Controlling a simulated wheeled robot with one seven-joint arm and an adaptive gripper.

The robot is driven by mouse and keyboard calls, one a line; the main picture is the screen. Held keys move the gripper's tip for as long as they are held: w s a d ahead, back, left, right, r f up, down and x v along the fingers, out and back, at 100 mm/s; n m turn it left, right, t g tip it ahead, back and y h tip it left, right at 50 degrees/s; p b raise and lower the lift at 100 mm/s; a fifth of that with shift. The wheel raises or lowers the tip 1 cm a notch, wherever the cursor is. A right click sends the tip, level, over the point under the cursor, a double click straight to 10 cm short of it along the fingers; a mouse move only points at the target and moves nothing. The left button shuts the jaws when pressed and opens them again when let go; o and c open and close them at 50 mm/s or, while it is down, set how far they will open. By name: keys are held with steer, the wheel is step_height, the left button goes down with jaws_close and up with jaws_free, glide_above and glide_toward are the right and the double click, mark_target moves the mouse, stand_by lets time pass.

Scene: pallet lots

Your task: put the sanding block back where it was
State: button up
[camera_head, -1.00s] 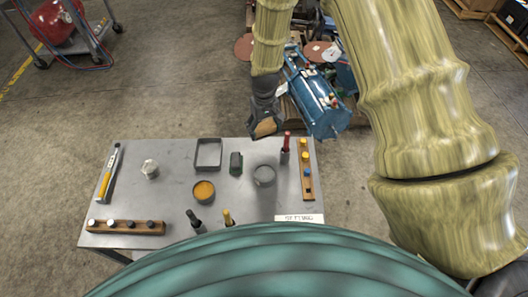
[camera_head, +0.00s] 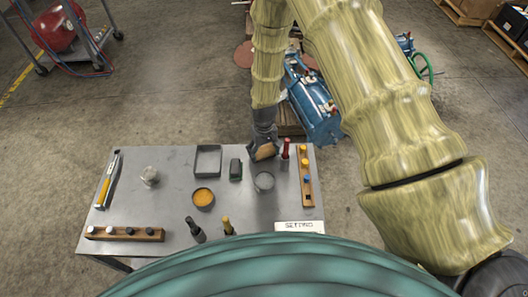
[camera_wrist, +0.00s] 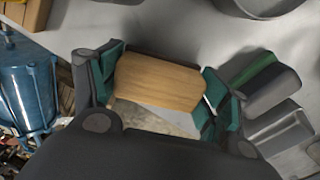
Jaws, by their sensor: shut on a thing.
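My gripper (camera_head: 264,150) is shut on a wooden block, taken as the sanding block (camera_head: 265,152). It is over the back edge of the grey table (camera_head: 165,215), between the dark block and the red-topped bottle. In the wrist view, the sanding block (camera_wrist: 158,82) shows its tan wood face between the green-padded fingers (camera_wrist: 160,85). It looks slightly tilted, and I cannot tell its height over the table. A dark block with a green stripe (camera_head: 236,169) lies on the table, left of my gripper; it also shows in the wrist view (camera_wrist: 255,80).
A grey tray (camera_head: 195,173), grey round container (camera_head: 265,181) and orange-filled round tin (camera_head: 203,197) stand nearby. A red-topped bottle (camera_head: 285,152) and wooden rack (camera_head: 309,190) are at right. Two bottles stand at the front. Clear tabletop lies left of the tin.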

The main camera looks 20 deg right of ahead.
mark_target(264, 150)
steer(key=shift+f, duration=0.2)
steer(key=shift+f, duration=0.15)
steer(key=o, duration=0.9)
step_height(264, 150, up, 12)
steer(key=shift+r, duration=0.15)
stand_by(0.5)
